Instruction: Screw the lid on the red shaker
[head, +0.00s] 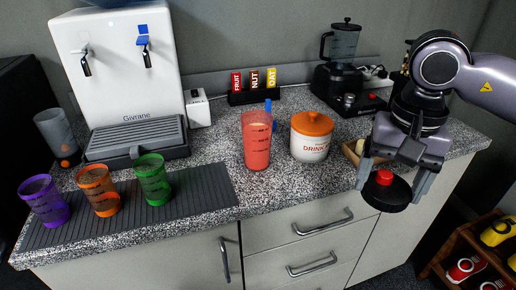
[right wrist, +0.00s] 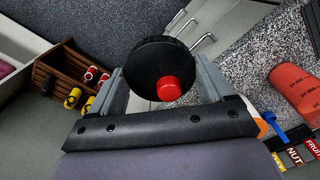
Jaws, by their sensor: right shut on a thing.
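The red shaker (head: 256,142) stands upright and without a lid on the speckled counter, left of the white jar. It also shows at the right edge of the right wrist view (right wrist: 295,90). My right gripper (head: 394,184) is shut on a black lid (head: 383,194) with a red cap. It holds the lid in the air near the counter's front edge, to the right of the shaker and apart from it. The lid shows between the two fingers in the right wrist view (right wrist: 150,62). My left gripper is not in view.
A white jar with an orange lid (head: 311,138) stands between the shaker and my right gripper. Purple (head: 45,200), orange (head: 99,190) and green (head: 153,179) shakers stand on a dark ribbed mat (head: 203,187) at left. A wooden crate (head: 462,250) with bottles is at lower right.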

